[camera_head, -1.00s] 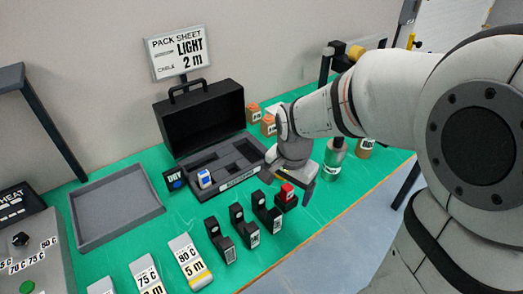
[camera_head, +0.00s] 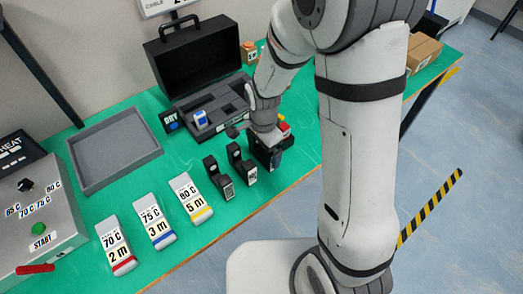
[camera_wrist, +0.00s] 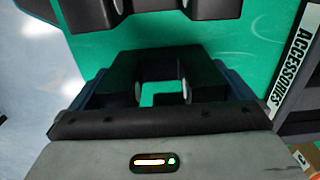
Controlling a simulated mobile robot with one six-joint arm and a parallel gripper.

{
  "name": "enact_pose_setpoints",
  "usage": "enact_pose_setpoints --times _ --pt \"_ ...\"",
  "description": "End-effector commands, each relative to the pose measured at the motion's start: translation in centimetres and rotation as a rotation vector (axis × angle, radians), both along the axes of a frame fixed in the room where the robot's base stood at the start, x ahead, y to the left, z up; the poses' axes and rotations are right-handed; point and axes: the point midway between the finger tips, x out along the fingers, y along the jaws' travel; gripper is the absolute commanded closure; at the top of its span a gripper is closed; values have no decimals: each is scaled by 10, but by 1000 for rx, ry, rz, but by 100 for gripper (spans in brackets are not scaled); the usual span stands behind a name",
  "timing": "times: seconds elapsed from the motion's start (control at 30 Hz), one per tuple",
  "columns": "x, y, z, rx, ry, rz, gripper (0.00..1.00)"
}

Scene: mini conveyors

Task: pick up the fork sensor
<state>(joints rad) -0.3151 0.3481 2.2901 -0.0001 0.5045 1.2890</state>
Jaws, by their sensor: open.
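Three black U-shaped fork sensors stand in a row on the green table. Two are in plain view in the head view: one nearer the left (camera_head: 219,178) and one in the middle (camera_head: 241,164). The third is largely hidden under my gripper (camera_head: 265,150), which points down at the right end of the row. In the wrist view this fork sensor (camera_wrist: 198,76) lies between my open fingers, its two prongs and lenses showing. Whether the fingers touch it, I cannot tell. Another fork sensor (camera_wrist: 150,12) shows at the top edge of the wrist view.
A red-topped block (camera_head: 284,128) stands close behind my gripper. The open black case (camera_head: 190,60) with its accessories tray (camera_head: 182,103) is behind. White labelled packs (camera_head: 157,229) lie in front left. An empty grey tray (camera_head: 112,150) sits at the left, beside a heater box (camera_head: 50,225).

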Motion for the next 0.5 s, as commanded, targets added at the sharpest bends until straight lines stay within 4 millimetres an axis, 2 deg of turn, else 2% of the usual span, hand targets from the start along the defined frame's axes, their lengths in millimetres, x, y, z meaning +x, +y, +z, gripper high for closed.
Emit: enact_pose_setpoints --times 0.23,0.5 --pt "0 0 -1 1 -2 0 0" --pt "0 -1 -1 1 -1 -1 22"
